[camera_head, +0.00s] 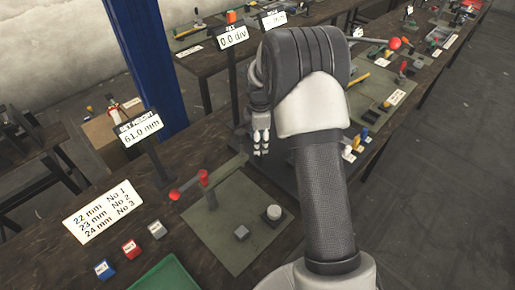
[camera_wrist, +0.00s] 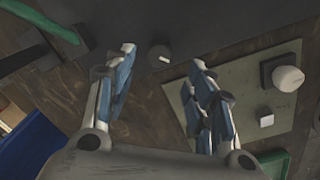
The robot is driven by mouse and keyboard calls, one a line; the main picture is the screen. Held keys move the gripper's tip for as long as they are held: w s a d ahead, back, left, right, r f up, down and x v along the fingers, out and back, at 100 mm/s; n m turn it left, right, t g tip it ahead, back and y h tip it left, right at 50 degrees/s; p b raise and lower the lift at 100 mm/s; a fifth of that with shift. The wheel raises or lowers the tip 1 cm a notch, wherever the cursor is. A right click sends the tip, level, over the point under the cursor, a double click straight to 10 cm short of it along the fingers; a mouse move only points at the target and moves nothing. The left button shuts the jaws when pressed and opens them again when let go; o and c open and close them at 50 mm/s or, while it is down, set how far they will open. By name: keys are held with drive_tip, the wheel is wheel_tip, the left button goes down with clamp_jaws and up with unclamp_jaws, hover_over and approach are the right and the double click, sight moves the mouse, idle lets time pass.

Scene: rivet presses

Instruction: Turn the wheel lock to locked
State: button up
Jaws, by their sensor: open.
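A small round dark knob with a pale mark (camera_wrist: 159,57) shows in the wrist view, between and beyond my fingertips. It looks like the wheel lock, but I cannot be sure, and I cannot read whether it is locked. In the head view I cannot make it out; my arm covers much of that area. My gripper (camera_head: 261,143) hangs over the bench with its fingers pointing down. In the wrist view its two fingers are spread apart with nothing between them. I see no contact with the knob.
A grey-green plate (camera_head: 217,225) carries a grey cube (camera_head: 242,232) and a round pale-topped part (camera_head: 273,213). A red-knobbed lever (camera_head: 174,195) stands behind. A "61.0 mm" display (camera_head: 141,129), a "0.0 div" display (camera_head: 233,37) and a blue post (camera_head: 150,60) rise nearby. A green tray (camera_head: 165,277) is in front.

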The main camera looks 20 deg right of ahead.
sight(259, 155)
drive_tip(key=f+b, duration=0.1)
drive_tip(key=f, duration=0.5)
drive_tip(key=shift+w+f+b, duration=0.15)
drive_tip(key=shift+w+b, duration=0.05)
drive_tip(key=shift+b, duration=0.1)
drive_tip(key=c, duration=1.1)
